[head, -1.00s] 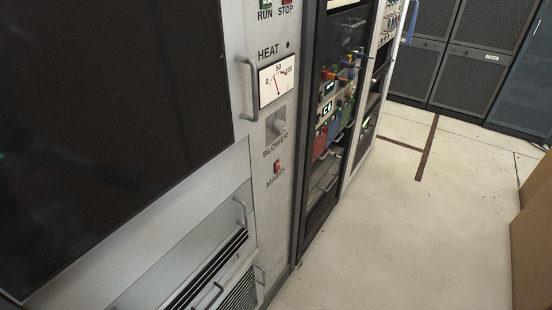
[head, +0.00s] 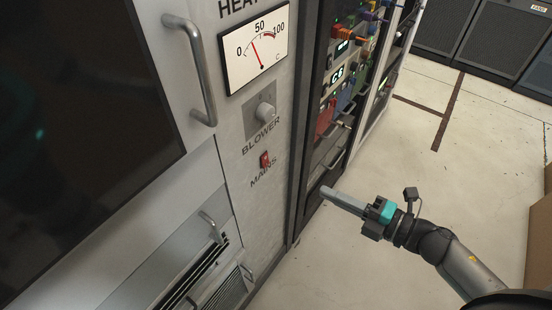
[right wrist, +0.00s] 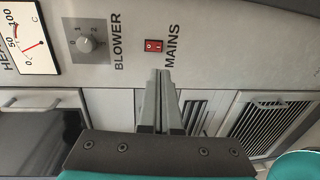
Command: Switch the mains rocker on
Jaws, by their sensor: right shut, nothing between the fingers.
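The mains rocker (head: 264,159) is a small red switch on the light grey panel in the head view, just above the word MAINS. In the right wrist view the red rocker (right wrist: 154,45) sits beside the MAINS lettering, above the fingertips in the picture. My right gripper (head: 324,191) is shut and empty, to the right of the rocker and apart from the panel in the head view. Its closed fingers (right wrist: 160,74) point toward the panel in the right wrist view. My left gripper is not in view.
The blower knob (head: 265,112) and heat meter (head: 257,50) are above the rocker. A bar handle (head: 196,70) projects at the left, and a smaller handle (head: 211,226) sits below. An equipment rack (head: 340,110) stands to the right. The floor (head: 400,150) there is clear.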

